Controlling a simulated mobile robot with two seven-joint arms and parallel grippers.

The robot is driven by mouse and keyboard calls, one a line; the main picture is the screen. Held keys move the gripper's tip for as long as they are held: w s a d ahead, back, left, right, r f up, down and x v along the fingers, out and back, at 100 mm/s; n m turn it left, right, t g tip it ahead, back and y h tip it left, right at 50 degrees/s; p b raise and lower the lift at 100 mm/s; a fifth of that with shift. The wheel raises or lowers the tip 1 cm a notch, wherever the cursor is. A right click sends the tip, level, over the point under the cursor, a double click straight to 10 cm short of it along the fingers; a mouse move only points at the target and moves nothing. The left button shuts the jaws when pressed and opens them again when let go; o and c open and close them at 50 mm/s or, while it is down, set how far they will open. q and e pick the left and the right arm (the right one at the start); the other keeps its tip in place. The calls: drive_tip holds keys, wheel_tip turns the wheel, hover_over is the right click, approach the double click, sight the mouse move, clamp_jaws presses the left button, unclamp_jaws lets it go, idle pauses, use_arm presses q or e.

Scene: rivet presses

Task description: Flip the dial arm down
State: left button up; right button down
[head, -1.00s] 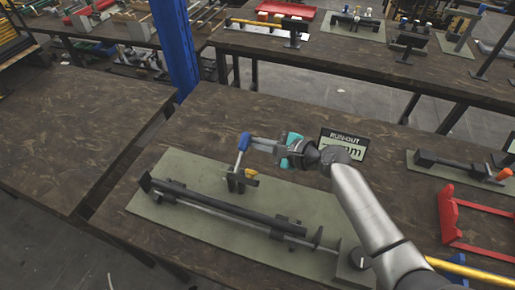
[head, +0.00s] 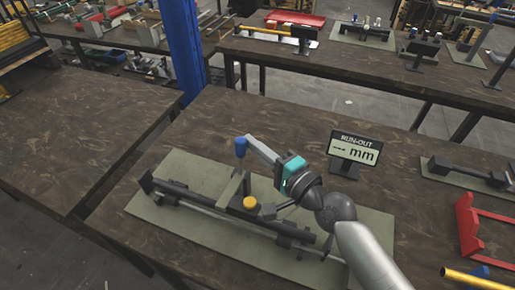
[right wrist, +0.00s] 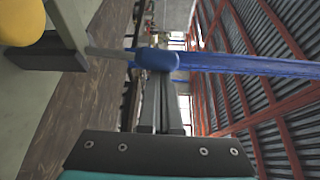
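The dial arm has a blue knob (head: 240,147) at its upper end and a yellow round dial (head: 250,203) lower down, over the dark bar of the fixture (head: 200,203). My right gripper (head: 248,145) reaches in from the right with its fingertips at the blue knob. In the right wrist view the fingers (right wrist: 160,75) are close together with the blue knob (right wrist: 157,60) at their tips. The yellow dial (right wrist: 20,22) shows there at upper left. The fingers hide part of the grip. My left gripper is not in view.
The fixture stands on a green mat (head: 140,208). A run-out display (head: 355,150) showing dashes stands behind my right arm. A red frame (head: 470,230), a yellow-ended rod (head: 465,275) and another fixture (head: 465,170) are at right. A blue post (head: 182,50) rises behind the bench.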

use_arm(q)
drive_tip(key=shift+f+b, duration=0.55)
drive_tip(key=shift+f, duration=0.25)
use_arm(e)
drive_tip(key=shift+s+a+r+n+t+y, duration=0.1)
drive_tip(key=shift+s+a+n+t+y, duration=0.2)
drive_tip(key=shift+s+n, duration=0.25)
